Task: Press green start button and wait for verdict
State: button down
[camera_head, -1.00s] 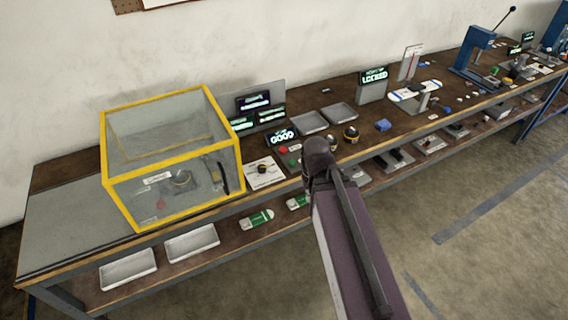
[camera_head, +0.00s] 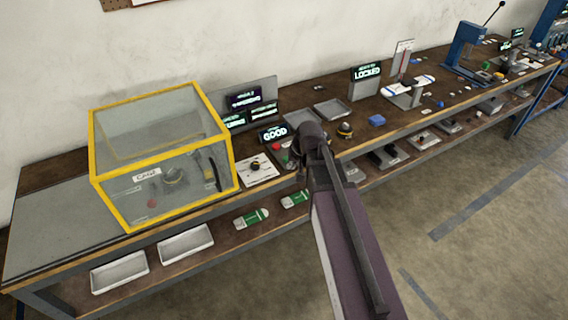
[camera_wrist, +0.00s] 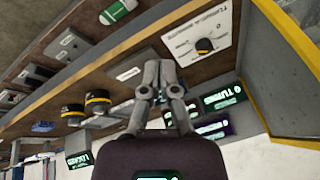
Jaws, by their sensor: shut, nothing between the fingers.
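The small control panel beside the cage has a red button (camera_head: 277,147) and a small green button (camera_head: 285,160), which looks close to my gripper. A display (camera_head: 274,133) behind the panel reads GOOD in lit letters. My gripper (camera_head: 299,167) is over the bench's front edge, partly hidden by my own arm. In the wrist view my gripper (camera_wrist: 160,82) is shut with nothing between its fingers. I cannot make out the green button in the wrist view, nor whether the fingers touch it.
A yellow-framed clear cage (camera_head: 163,202) stands on the bench at left. A white dial panel (camera_head: 257,172) lies between it and the buttons. Lit screens (camera_head: 245,98) stand behind. Black-and-yellow knobs (camera_head: 345,130) and grey trays (camera_head: 332,110) are to the right. Floor in front is clear.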

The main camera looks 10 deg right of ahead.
aim_at(286, 158)
jog(key=w+d+m+t+y+b, duration=0.1)
jog(key=w+m+t+b, duration=0.1)
jog(key=w, duration=1.3)
jog(key=t+b, duration=0.1)
jog(key=t, duration=0.1)
jog(key=shift+d+r+m+t+y, duration=0.15)
jog(key=shift+r+m+t+y, duration=0.15)
jog(key=shift+m, duration=0.1)
jog(key=shift+f, duration=0.2)
notch_tip(286, 158, down, 8)
jog(key=b, duration=0.8)
jog(key=shift+f+b, duration=0.2)
jog(key=shift+b, duration=0.15)
jog(key=shift+f, duration=0.1)
jog(key=shift+f, duration=0.1)
jog(key=shift+w+f+b, duration=0.15)
jog(key=shift+f+b, duration=0.15)
jog(key=shift+b, duration=0.2)
